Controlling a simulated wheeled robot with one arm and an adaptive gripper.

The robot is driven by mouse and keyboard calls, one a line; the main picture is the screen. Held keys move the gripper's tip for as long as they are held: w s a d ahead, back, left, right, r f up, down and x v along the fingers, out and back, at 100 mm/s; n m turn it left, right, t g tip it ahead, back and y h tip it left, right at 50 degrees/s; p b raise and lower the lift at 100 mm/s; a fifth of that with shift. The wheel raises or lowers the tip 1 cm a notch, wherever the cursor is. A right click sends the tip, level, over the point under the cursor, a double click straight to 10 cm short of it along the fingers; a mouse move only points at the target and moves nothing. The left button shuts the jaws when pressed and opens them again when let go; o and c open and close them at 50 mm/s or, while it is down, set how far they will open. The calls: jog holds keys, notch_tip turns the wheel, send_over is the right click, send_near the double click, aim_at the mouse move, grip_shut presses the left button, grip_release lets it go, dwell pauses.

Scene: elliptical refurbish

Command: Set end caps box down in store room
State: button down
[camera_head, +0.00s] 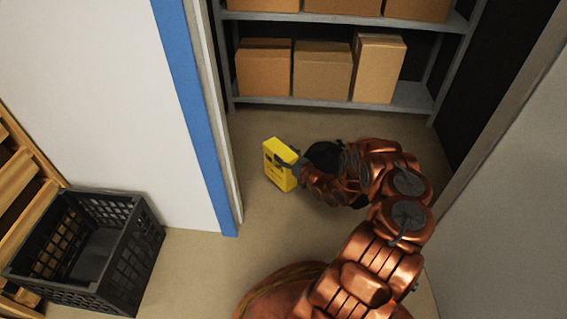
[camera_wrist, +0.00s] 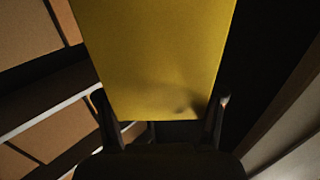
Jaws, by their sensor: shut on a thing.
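The yellow end caps box (camera_head: 279,164) is in the doorway of the store room, in front of the shelf. My gripper (camera_head: 296,168) is shut on the box from its right side. In the wrist view the yellow box (camera_wrist: 155,60) fills the upper middle, between the two dark fingers of my gripper (camera_wrist: 160,112). I cannot tell from these views whether the box touches the floor or is held above it. The store room floor (camera_head: 262,125) shows around the box.
A grey shelf (camera_head: 410,97) with several cardboard boxes (camera_head: 322,70) stands at the back. A blue-edged door frame (camera_head: 190,100) is on the left, a wall (camera_head: 510,190) on the right. A black crate (camera_head: 125,255) stands outside at lower left, beside wooden slats (camera_head: 22,190).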

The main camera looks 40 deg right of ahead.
aim_at(282, 177)
jog(key=shift+w+d, duration=0.1)
jog(key=shift+d, duration=0.05)
jog(key=shift+d+f+b, duration=0.1)
jog(key=shift+f+b, duration=0.15)
jog(key=shift+b, duration=0.05)
jog(key=shift+f+b, duration=0.9)
jog(key=shift+f, duration=0.55)
jog(key=shift+f, duration=0.15)
jog(key=shift+c, duration=0.2)
grip_release()
